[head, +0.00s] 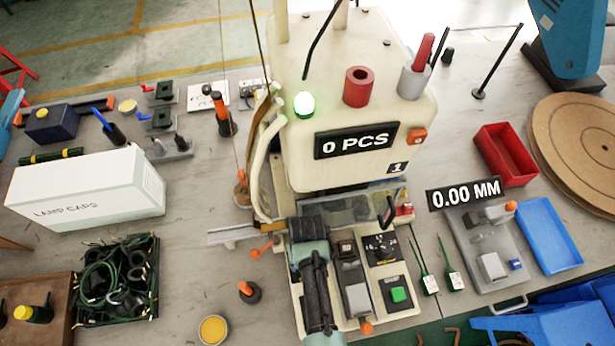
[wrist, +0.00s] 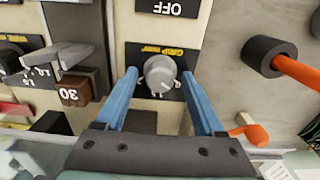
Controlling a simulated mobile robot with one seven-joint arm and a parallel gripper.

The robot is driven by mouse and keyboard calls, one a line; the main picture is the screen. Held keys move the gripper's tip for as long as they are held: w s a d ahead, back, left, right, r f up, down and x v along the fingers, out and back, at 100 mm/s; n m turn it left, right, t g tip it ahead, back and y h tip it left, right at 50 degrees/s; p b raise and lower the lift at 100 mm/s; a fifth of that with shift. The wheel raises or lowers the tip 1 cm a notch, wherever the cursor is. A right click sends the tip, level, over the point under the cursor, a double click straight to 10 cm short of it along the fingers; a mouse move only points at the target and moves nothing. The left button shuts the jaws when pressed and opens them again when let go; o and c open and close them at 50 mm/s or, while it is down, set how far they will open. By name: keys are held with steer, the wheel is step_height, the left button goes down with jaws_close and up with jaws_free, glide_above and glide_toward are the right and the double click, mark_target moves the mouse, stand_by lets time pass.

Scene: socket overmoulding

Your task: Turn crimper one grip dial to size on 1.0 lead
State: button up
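Crimper one (head: 340,100) is the cream machine with a "1" plate and a "0 PCS" display. In the wrist view its grip dial (wrist: 160,70) is a round grey knob on a black plate with yellow lettering, shown upside down. My gripper (wrist: 159,77) is open, with its blue fingers on either side of the knob and gaps visible beside it. The dial's setting is too small to read. In the head view my gripper (head: 307,228) is over the machine's lower front and hides this dial.
Two green leads (head: 452,268) lie beside a gauge reading "0.00 MM" (head: 465,194). A red bin (head: 508,155) stands at right.

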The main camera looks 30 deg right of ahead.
step_height(320, 180, up, 13)
stand_by(0.7)
steer(key=shift+s, duration=0.1)
stand_by(0.4)
